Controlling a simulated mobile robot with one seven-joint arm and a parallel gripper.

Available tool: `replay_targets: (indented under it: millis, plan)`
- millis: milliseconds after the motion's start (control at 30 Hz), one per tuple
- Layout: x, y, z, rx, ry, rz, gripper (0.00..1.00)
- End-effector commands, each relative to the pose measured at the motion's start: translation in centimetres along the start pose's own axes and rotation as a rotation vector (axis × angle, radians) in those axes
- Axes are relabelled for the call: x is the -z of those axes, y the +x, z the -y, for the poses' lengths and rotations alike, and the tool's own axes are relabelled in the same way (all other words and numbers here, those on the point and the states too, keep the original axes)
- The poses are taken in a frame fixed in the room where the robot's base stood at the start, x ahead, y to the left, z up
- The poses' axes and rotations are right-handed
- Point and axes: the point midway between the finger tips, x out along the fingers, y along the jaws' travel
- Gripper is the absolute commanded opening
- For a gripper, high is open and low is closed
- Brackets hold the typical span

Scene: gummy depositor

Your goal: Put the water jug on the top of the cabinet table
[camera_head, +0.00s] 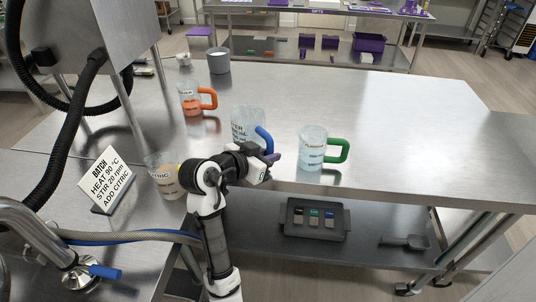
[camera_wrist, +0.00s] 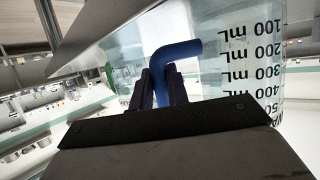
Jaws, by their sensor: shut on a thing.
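The water jug (camera_head: 246,122) is a clear jug with a blue handle (camera_head: 264,138) and dark markings. In the head view it is at the front part of the steel table, behind my gripper (camera_head: 273,158). In the wrist view my gripper (camera_wrist: 160,88) is shut on the blue handle (camera_wrist: 180,52), and the jug's wall with mL marks (camera_wrist: 262,60) fills the right side. I cannot tell whether the jug's base touches the table. The steel cabinet table (camera_head: 420,130) has a broad flat top and an open lower shelf.
A green-handled jug (camera_head: 312,148) stands right of the water jug. An orange-handled jug (camera_head: 191,100) and a grey pot (camera_head: 219,62) stand behind left. A citric beaker (camera_head: 164,178) and batch sign (camera_head: 110,180) are at left. The table's right half is clear.

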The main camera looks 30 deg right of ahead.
Motion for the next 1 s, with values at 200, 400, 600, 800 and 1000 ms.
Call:
replay_targets:
  millis: [200, 400, 600, 800, 1000]
  plan:
    - [-0.4, 0.2, 0.0, -0.001, 0.000, 0.000, 0.00]
    - [-0.3, 0.1, 0.0, -0.001, 0.000, 0.000, 0.38]
    - [-0.2, 0.1, 0.0, -0.001, 0.000, 0.000, 0.38]
    - [0.2, -0.9, 0.1, 0.001, -0.001, 0.000, 0.38]
    - [0.4, -5.0, 0.1, 0.004, -0.002, -0.001, 0.38]
